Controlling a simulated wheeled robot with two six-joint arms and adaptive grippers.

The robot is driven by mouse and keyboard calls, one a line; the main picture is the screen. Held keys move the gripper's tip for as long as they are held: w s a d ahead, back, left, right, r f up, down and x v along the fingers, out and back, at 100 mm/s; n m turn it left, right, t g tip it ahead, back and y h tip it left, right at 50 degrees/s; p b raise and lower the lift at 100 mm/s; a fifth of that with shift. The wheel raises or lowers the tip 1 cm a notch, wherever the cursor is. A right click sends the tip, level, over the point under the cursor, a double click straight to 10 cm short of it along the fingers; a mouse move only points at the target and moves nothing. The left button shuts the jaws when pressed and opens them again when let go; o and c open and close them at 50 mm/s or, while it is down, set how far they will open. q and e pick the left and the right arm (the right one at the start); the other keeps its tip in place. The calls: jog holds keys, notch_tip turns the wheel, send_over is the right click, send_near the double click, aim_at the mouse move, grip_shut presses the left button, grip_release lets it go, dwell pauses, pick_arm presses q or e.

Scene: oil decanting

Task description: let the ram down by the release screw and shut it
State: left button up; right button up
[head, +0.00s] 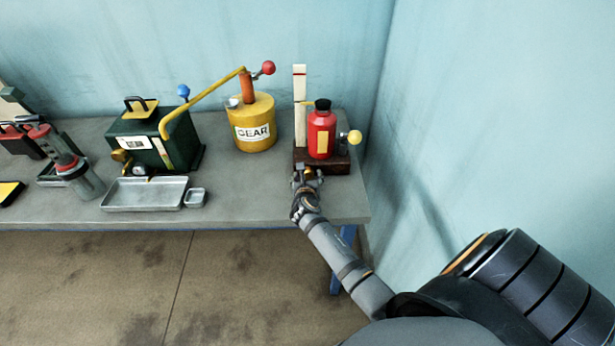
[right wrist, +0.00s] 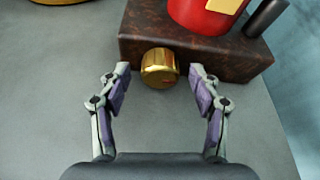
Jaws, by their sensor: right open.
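The red ram (head: 321,132) with a black top stands upright on a dark brown base block (head: 340,167) at the right end of the bench. In the right wrist view the lower part of the red ram (right wrist: 203,14) shows on the base (right wrist: 225,60). The release screw, a brass knob (right wrist: 160,67), sticks out of the base's front face. My right gripper (right wrist: 161,82) is open, with one finger on each side of the knob and apart from it. In the head view my right gripper (head: 307,175) covers the knob. My left gripper is not in view.
A white post (head: 299,105) with a red line stands beside the ram; a yellow knob (head: 354,137) juts to its right. A yellow GEAR can (head: 250,125), a green box (head: 150,140) and a metal tray (head: 145,195) stand left. The wall is close on the right.

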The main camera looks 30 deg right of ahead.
jog(key=shift+w+d, duration=0.15)
jog(key=shift+w, duration=0.1)
jog(key=c, duration=1.1)
jog(key=shift+s+r+m+y+p, duration=0.1)
jog(key=shift+r+m+y+p, duration=0.2)
jog(key=shift+p, duration=0.6)
jog(key=shift+c, duration=0.2)
jog(key=shift+d+f+m+p, duration=0.1)
jog(key=shift+f+m+p, duration=0.05)
jog(key=shift+m+p, duration=0.2)
jog(key=shift+f+y, duration=0.2)
jog(key=shift+y, duration=0.1)
